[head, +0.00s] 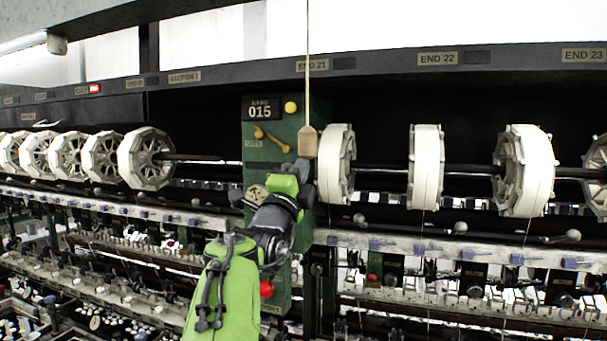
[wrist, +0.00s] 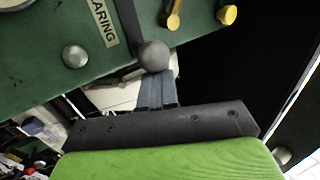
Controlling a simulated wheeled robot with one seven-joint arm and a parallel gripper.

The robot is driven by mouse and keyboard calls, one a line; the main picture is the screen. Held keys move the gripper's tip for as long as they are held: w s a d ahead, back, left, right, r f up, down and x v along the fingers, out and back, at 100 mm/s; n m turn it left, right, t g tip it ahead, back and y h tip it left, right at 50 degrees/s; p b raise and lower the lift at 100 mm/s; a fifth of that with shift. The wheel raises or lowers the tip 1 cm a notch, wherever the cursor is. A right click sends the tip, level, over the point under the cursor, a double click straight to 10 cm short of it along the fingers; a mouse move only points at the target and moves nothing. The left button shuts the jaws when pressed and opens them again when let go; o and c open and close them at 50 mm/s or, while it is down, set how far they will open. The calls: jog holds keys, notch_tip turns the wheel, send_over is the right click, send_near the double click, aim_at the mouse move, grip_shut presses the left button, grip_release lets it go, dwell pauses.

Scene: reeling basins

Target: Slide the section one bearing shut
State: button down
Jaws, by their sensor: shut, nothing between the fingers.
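The green gearbox housing (head: 285,140), numbered 015, stands at the middle of the head view. In the wrist view its green face (wrist: 40,75) carries a partly cut-off label (wrist: 103,23) ending in "ARING". A dark lever with a ball knob (wrist: 152,56) lies beside this label. My gripper (wrist: 157,95) is shut and empty, its fingertips close to the ball knob; I cannot tell whether they touch it. In the head view my gripper (head: 302,170) is at the housing's right edge, and my arm hides much of the housing's lower face. The bearing's slide position is not clear.
A wooden tag (head: 307,142) hangs on a cord just above my gripper. White reels (head: 426,167) on a dark shaft stand close on the right, more (head: 145,158) on the left. A red knob (head: 267,289) is low on the housing. Yellow knobs (wrist: 227,14) show in the wrist view.

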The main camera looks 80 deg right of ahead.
jog(key=shift+w+d+b, duration=0.2)
jog(key=shift+w+b, duration=0.15)
jog(key=shift+w, duration=1.65)
jog(key=shift+w, duration=0.65)
jog(key=shift+w+d, duration=0.15)
jog(key=shift+w, duration=1.05)
